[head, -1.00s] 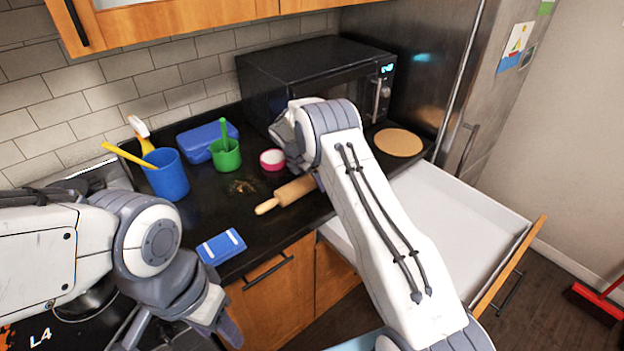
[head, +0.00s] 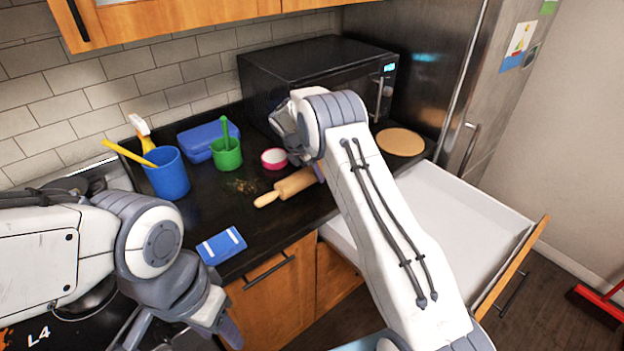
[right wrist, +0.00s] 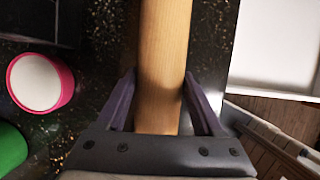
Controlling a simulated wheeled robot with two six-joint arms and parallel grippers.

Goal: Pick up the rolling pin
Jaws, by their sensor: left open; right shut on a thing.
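The wooden rolling pin (head: 291,187) is at the front of the black counter, with its left handle showing. Its right part is hidden behind my right arm in the head view. In the right wrist view the pin (right wrist: 165,45) runs between the two purple fingers of my right gripper (right wrist: 160,80), which is shut on it, one finger at each side. Whether the pin is clear of the counter is hard to tell. My left gripper (head: 185,332) is open and empty at the lower left, apart from the pin and partly cut off by the frame.
A blue packet (head: 222,245) lies at the counter edge. An open drawer (head: 455,230) juts out at right. Crumbs (head: 241,186) lie left of the pin.

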